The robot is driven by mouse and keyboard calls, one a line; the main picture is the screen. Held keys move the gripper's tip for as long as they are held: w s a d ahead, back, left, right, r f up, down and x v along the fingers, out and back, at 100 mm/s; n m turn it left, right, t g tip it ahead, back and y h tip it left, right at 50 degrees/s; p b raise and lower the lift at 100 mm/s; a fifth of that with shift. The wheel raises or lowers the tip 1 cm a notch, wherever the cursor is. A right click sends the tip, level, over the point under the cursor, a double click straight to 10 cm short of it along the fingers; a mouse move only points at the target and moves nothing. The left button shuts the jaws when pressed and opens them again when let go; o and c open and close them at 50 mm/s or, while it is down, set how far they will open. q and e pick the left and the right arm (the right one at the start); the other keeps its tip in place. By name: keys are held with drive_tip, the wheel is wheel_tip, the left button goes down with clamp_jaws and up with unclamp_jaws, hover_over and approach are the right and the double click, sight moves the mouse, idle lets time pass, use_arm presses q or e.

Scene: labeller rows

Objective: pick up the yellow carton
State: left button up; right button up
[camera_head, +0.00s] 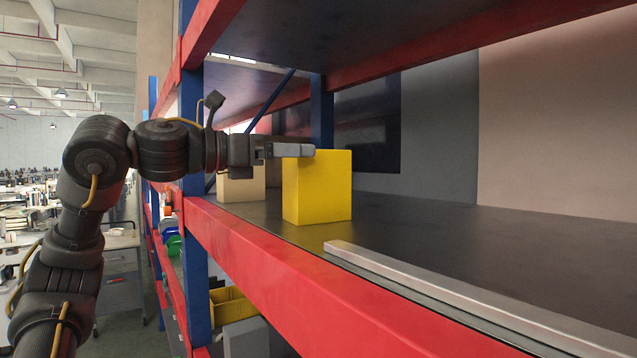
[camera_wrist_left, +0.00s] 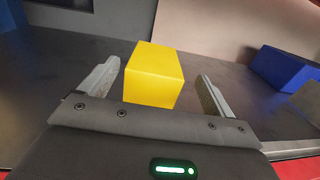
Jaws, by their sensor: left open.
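The yellow carton (camera_head: 318,188) stands upright on the dark shelf (camera_head: 450,228), close to its front edge, in the head view. My left gripper (camera_head: 300,150) reaches in from the left at the height of the carton's top. In the left wrist view the yellow carton (camera_wrist_left: 153,76) shows ahead, between the two spread fingers of my left gripper (camera_wrist_left: 160,88). A gap shows on each side, so the fingers look apart from it. The left gripper is open and empty. My right gripper is in neither view.
A tan box (camera_head: 242,184) stands farther back on the shelf. A blue box (camera_wrist_left: 285,68) is at the right in the wrist view. A red beam (camera_head: 290,275) and blue post (camera_head: 193,225) frame the shelf front. A metal strip (camera_head: 450,295) lies along the edge.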

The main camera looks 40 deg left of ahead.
use_arm(q)
drive_tip(key=p+x, duration=0.2)
drive_tip(key=x, duration=0.1)
drive_tip(key=p+x, duration=0.1)
drive_tip(key=shift+w+a+r, duration=0.15)
drive_tip(key=shift+w+a, duration=0.1)
drive_tip(key=shift+w, duration=0.1)
drive_tip(key=shift+w+d, duration=0.15)
drive_tip(key=shift+w, duration=0.15)
drive_tip(key=shift+s, duration=0.15)
drive_tip(key=shift+c, duration=1.6)
drive_tip(key=c, duration=1.4)
drive_tip(key=shift+o, duration=0.2)
